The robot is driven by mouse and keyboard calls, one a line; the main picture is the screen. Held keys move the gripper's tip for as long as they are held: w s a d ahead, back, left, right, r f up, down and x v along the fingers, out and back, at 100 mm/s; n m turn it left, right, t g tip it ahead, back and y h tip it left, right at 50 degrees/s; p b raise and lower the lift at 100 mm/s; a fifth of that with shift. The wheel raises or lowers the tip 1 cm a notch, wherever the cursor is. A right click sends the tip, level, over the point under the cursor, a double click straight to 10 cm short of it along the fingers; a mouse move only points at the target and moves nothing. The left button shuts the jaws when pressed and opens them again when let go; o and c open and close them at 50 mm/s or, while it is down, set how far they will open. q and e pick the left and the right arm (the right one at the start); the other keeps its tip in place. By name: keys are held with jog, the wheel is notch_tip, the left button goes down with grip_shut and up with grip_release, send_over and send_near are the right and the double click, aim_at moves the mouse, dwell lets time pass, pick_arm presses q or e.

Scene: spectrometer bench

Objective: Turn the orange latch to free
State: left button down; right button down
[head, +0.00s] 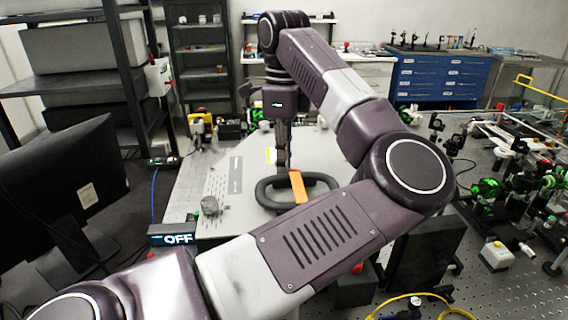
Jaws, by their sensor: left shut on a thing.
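The orange latch (299,187) is a short flat bar that lies across the black oval handle (265,197) on the pale grey instrument cover (225,178). My left arm loops in from the lower left and reaches back over the cover. My left gripper (283,164) points straight down with its fingers close together at the far end of the latch, shut on it. The exact contact is small and partly hidden. My forearm covers the near right part of the cover. My right gripper is not in view.
A dark monitor (68,190) stands at the left. A small display reading OFF (172,238) sits at the cover's near left corner. Green-lit optics (490,188) crowd the bench at the right. A blue drawer cabinet (437,78) stands behind. Shelving (75,85) rises at the left.

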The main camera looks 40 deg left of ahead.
pick_arm(q)
jog(key=shift+n, duration=0.5)
jog(key=c, duration=2.1)
grip_release()
jog(key=shift+r, duration=4.05)
